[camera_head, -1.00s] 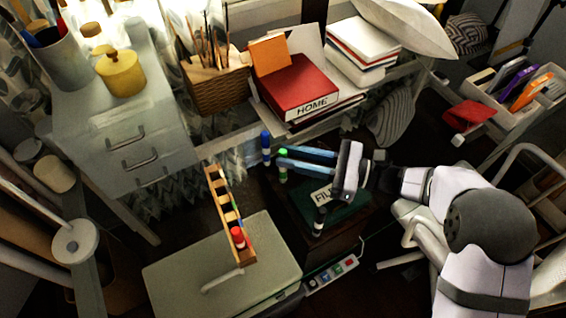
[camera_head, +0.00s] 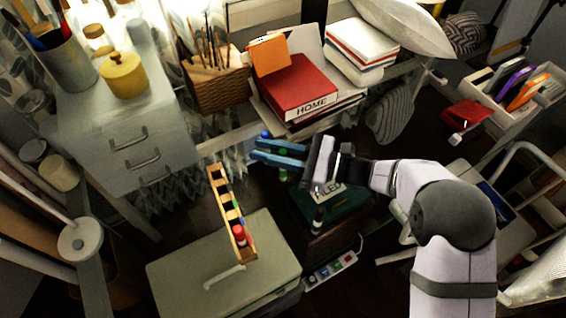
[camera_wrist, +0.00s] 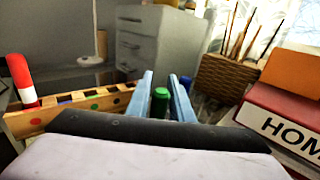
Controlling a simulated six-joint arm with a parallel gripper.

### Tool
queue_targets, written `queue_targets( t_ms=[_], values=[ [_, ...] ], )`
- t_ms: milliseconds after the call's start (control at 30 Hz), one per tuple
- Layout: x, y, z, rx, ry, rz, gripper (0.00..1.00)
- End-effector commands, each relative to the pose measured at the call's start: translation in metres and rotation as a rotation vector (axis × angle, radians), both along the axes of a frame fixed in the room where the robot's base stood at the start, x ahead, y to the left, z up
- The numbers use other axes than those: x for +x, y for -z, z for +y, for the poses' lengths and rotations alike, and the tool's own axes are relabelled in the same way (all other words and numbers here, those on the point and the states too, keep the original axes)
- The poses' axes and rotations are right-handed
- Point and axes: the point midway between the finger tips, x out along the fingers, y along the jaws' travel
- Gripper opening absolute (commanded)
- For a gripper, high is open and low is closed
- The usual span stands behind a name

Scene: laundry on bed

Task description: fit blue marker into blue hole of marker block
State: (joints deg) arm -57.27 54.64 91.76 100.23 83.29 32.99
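The blue marker (camera_head: 265,135) stands upright, mostly hidden behind my gripper's fingers; its top shows in the wrist view (camera_wrist: 186,82), beyond the right finger. My gripper (camera_head: 254,149) is open, with two blue fingers pointing left. The green marker (camera_wrist: 160,100) shows between the fingers in the wrist view; its lower part shows beneath them in the head view (camera_head: 283,175). I cannot tell whether a finger touches it. The wooden marker block (camera_head: 214,178) lies left of my gripper, with coloured dots beside its holes. The red marker (camera_head: 239,236) stands in its near end.
A black marker (camera_head: 318,220) stands near the green file box (camera_head: 345,222) below my arm. A pale case (camera_head: 180,275) lies under the block's near end. The wicker basket (camera_head: 218,88) and red HOME binder (camera_head: 300,90) stand behind. A drawer cabinet (camera_head: 95,135) is left.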

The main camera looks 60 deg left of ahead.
Motion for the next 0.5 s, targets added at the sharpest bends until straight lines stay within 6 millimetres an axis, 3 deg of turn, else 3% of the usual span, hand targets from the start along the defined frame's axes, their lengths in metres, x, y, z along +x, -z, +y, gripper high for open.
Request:
queue_targets(
  t_ms=[100, 200, 500],
  values=[
    [0.0001, 0.0003, -0.0001, 0.000, 0.000, 0.000, 0.17],
    [0.0001, 0.0003, -0.0001, 0.000, 0.000, 0.000, 0.00],
    [0.0001, 0.0002, -0.0003, 0.000, 0.000, 0.000, 0.00]
  ],
)
